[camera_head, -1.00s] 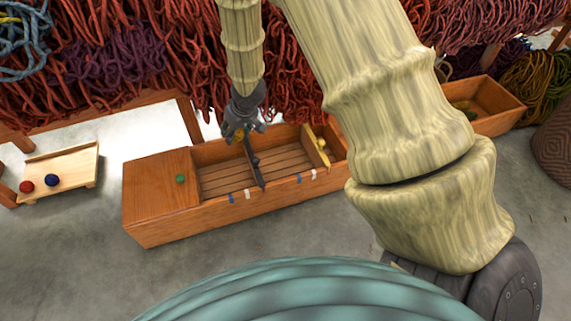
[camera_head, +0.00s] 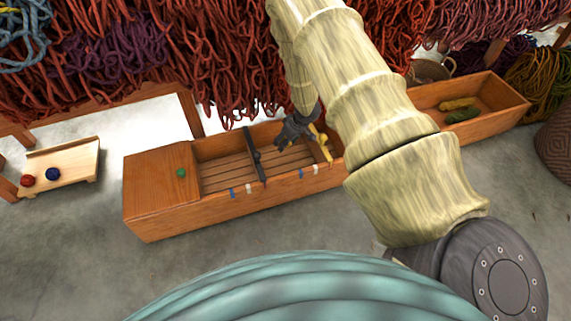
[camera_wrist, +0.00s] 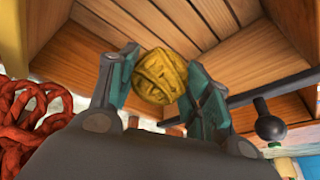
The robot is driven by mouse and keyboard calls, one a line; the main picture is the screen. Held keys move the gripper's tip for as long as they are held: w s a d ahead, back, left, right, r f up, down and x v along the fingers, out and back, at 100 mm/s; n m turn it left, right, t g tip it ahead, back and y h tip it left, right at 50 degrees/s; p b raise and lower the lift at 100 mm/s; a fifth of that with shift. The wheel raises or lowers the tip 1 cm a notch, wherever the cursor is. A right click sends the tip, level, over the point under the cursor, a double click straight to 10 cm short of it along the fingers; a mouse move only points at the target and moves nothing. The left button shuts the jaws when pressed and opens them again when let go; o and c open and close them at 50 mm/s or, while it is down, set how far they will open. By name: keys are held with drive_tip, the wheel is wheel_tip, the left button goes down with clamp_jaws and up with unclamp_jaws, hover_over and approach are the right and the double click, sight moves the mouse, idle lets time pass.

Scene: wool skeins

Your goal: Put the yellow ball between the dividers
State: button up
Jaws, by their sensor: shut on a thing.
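My gripper (camera_head: 283,144) is above the wooden box (camera_head: 235,199), between the dark divider (camera_head: 254,155) and the yellow divider (camera_head: 325,151) as the head view shows it. In the wrist view, my gripper (camera_wrist: 158,90) is shut on the yellow ball (camera_wrist: 155,78), which sits between the two fingers. The ball cannot be made out in the head view. The dark divider with its round knob also shows at the right of the wrist view (camera_wrist: 270,127). Slatted wood of the box lies beyond the ball.
A green ball (camera_head: 181,173) rests on the box's flat left end. A small wooden stand (camera_head: 75,165) holds a red ball (camera_head: 27,180) and a blue ball (camera_head: 53,174). Yellow and green things (camera_head: 461,108) lie in the right compartment. Red wool hangs behind the box.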

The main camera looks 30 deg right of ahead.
drive_tip(key=shift+s+d+f+b, duration=0.15)
drive_tip(key=shift+f+b, duration=0.35)
drive_tip(key=shift+f, duration=0.7)
wheel_tip(320, 180, down, 10)
drive_tip(key=b, duration=0.4)
drive_tip(key=shift+r+b, duration=0.25)
drive_tip(key=shift+b, duration=0.15)
drive_tip(key=shift+r, duration=0.1)
drive_tip(key=o, duration=1)
drive_tip(key=shift+c, duration=0.2)
drive_tip(key=p+v, duration=0.5)
drive_tip(key=v, duration=0.7)
